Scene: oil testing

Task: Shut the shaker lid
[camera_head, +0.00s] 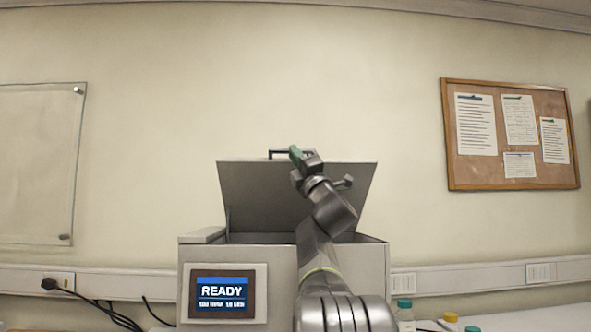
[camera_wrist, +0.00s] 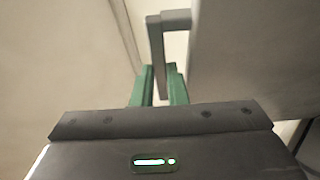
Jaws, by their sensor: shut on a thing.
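The shaker (camera_head: 282,268) is a light grey box with a screen reading READY on its front. Its lid (camera_head: 258,200) stands raised and tilted back, with a dark handle (camera_head: 276,153) at its top edge. My gripper (camera_head: 298,154) is at the right part of that handle, its green fingers showing above the lid's edge. In the wrist view, the green fingers (camera_wrist: 158,86) are shut on the grey handle (camera_wrist: 172,20), which runs down between them. The lid (camera_wrist: 250,55) fills the right of that view. My arm hides part of the lid and box front.
Bottles with green (camera_head: 404,303) and yellow (camera_head: 450,317) caps stand at the lower right. Black cables (camera_head: 100,309) run from a wall outlet at the left. A corkboard (camera_head: 510,135) hangs on the wall at the right. The space in front of the raised lid is partly taken by my arm.

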